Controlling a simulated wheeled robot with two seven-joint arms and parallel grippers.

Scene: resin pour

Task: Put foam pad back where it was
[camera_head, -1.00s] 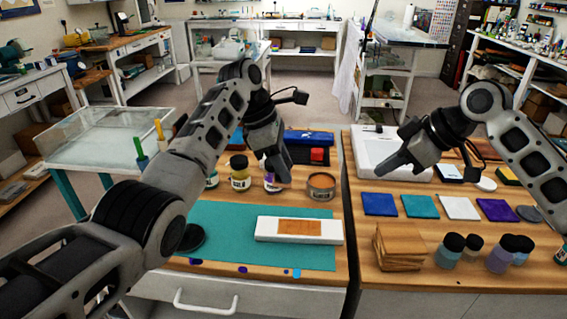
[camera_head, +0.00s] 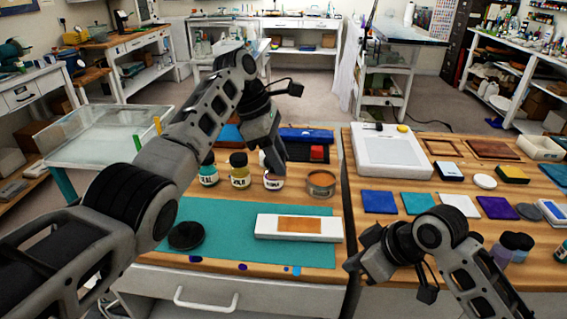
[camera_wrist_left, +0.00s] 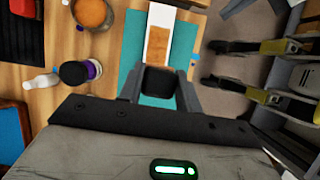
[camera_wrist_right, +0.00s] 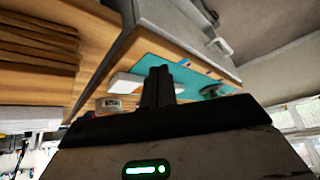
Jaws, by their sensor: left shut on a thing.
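My left gripper (camera_head: 272,160) hangs above the bottles at the back of the left table. In the left wrist view its fingers (camera_wrist_left: 160,88) stand apart with a dark, rounded block (camera_wrist_left: 158,82) between them. I take this block for the foam pad, but its material is not clear. In the head view the arm hides it. My right gripper (camera_head: 354,264) is low at the front, near the gap between the tables. In the right wrist view its fingers (camera_wrist_right: 158,86) are together with nothing seen between them.
A teal mat (camera_head: 225,253) bears a black disc (camera_head: 186,235) and a white block with an orange patch (camera_head: 270,229). Bottles (camera_head: 240,172) and an open can (camera_head: 321,184) stand behind it. The right table holds coloured tiles (camera_head: 379,202), a white tray (camera_head: 390,155) and a yellow-black block (camera_head: 512,173).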

